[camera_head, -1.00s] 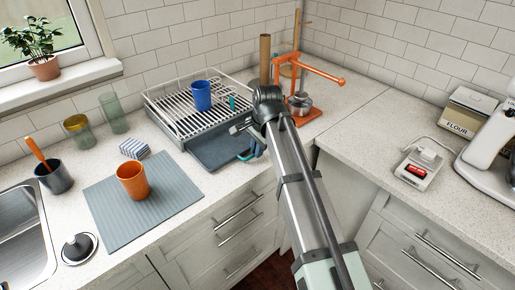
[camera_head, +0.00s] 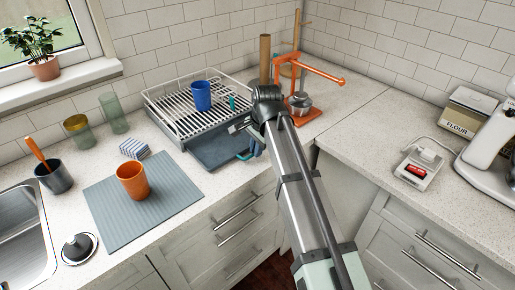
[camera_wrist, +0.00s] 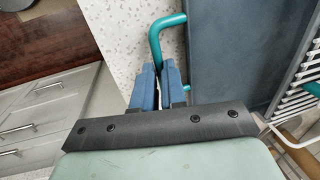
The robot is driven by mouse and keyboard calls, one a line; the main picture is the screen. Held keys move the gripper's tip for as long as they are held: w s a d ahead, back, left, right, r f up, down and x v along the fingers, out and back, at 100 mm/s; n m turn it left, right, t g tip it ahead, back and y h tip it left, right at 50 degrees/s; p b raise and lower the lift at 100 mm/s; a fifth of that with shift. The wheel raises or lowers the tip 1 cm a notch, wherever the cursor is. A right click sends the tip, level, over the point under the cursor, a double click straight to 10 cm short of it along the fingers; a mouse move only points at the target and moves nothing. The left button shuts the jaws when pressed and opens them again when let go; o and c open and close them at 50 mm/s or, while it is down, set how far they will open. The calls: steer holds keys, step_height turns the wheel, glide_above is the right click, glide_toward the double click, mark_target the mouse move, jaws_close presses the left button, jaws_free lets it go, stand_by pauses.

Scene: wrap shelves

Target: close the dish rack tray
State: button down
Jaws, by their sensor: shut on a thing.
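The dish rack (camera_head: 188,103) is a metal wire rack on the back counter. Its dark blue-grey tray (camera_head: 212,153) sticks out from under the rack's front; it also fills the upper middle of the wrist view (camera_wrist: 225,50). The tray's teal handle (camera_head: 246,156) is at its front edge, partly hidden by my arm. In the wrist view the handle (camera_wrist: 156,32) bends down between the blue fingers of my gripper (camera_wrist: 158,85). My gripper is shut on the handle at the tray's outer edge.
A blue cup (camera_head: 202,96) stands on the rack. An orange press (camera_head: 297,92) and a brown roll (camera_head: 265,58) stand right of it. An orange cup (camera_head: 132,181) is on a grey mat (camera_head: 110,213) to the left. Drawers lie below the counter edge.

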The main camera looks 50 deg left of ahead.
mark_target(228, 134)
steer(key=a, duration=1.5)
steer(key=shift+a+r, duration=0.1)
steer(key=c, duration=1.5)
jaws_free()
steer(key=o, duration=0.3)
steer(key=d+r, duration=0.1)
steer(key=r, duration=0.3)
steer(key=d+r, duration=0.1)
steer(key=r, duration=0.4)
steer(key=d+r, duration=0.1)
steer(key=r, duration=0.3)
steer(key=shift+r, duration=0.2)
